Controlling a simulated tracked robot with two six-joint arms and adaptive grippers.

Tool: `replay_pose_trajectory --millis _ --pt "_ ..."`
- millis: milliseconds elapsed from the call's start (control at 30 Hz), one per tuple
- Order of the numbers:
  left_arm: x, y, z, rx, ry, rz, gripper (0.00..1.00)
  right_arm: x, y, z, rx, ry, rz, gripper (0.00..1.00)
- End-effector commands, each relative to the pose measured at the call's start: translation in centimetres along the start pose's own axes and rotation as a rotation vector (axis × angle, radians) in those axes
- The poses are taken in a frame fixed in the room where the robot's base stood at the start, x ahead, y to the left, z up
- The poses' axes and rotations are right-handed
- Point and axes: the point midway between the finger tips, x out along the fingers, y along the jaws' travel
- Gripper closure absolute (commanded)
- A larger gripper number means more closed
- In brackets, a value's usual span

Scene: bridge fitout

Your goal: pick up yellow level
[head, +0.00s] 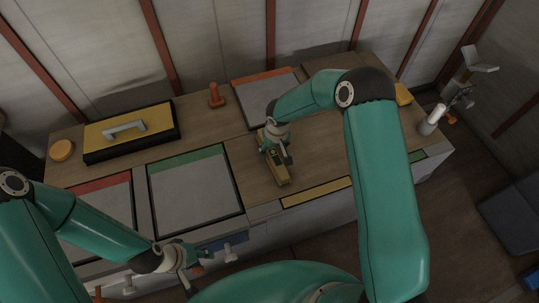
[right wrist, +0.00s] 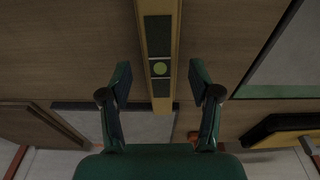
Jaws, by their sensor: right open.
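The yellow level (head: 280,175) lies on the wooden bench top, under my right gripper (head: 276,152), which hides part of it. In the right wrist view the level (right wrist: 160,35) is a long yellow bar with dark panels and a round green vial. My right gripper (right wrist: 160,78) is open, with one finger on each side of the bar and a gap on both sides. My left gripper (head: 188,274) is low in front of the bench, away from the level. Its fingers are too small to read.
A white cylinder (head: 432,120) is at the right end. Bare wood surrounds the level.

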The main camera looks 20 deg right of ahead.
Motion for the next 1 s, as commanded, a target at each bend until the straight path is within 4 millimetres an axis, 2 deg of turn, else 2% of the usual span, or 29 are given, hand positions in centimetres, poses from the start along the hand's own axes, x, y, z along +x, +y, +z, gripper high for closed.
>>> replay_pose_trajectory --millis 33,200,467,567,867,1000 --pt "-0.5 0.2 0.0 0.0 0.0 0.0 0.6 0.7 -0.1 0.1 0.0 -0.004 0.0 0.38" --pt "-0.7 0.3 0.0 0.0 0.0 0.0 0.6 2.7 0.0 0.0 0.0 -0.001 0.0 0.38" --pt "-0.7 0.2 0.0 0.0 0.0 0.0 0.6 3.0 -0.1 0.0 0.0 0.0 0.0 0.38" --pt "-0.7 0.2 0.0 0.0 0.0 0.0 0.6 3.0 -0.1 0.0 0.0 0.0 0.0 0.51" --pt "-0.7 0.2 0.0 0.0 0.0 0.0 0.6 3.0 -0.1 0.0 -0.001 -0.001 0.0 1.0" --pt "-0.7 0.2 0.0 0.0 0.0 0.0 0.6 3.0 -0.1 -0.1 -0.001 0.0 0.0 1.0"
